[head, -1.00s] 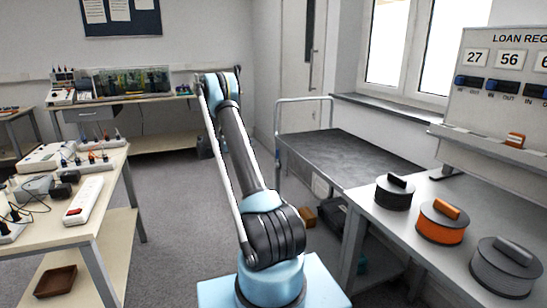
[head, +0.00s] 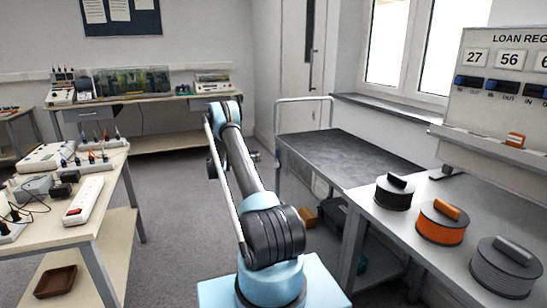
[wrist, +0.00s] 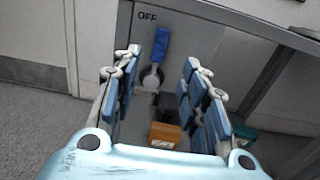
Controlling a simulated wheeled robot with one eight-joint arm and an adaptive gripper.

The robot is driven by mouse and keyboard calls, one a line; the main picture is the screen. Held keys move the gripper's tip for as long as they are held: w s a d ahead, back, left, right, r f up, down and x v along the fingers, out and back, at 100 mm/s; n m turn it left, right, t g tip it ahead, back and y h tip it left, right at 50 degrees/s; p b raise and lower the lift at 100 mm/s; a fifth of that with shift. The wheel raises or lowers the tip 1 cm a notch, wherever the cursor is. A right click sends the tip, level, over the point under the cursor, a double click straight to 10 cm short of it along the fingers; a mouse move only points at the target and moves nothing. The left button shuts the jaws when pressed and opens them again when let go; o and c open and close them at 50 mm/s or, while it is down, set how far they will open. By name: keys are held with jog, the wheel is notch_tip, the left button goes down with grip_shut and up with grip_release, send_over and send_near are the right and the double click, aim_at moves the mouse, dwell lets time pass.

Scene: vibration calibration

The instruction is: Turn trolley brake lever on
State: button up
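The trolley (head: 345,150) with a dark top and pale push handle stands right of my arm in the head view. In the wrist view its brake lever (wrist: 161,47) has a blue grip on a dark round pivot and points up, just right of the word OFF on a grey panel. My gripper (wrist: 160,62) is open, its blue-padded fingers spread either side of the lever's line. I see no contact with the lever, but cannot judge the depth between them. The gripper is mostly hidden behind my arm in the head view.
An orange box (wrist: 165,135) and a dark item lie low beyond the fingers. The workbench (head: 420,205) with cable reels is close on the right. A table (head: 110,170) with power strips stands left.

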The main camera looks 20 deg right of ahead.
jog(key=d, duration=1.1)
jog(key=shift+w+d, duration=0.2)
jog(key=shift+d, duration=0.2)
grip_shut()
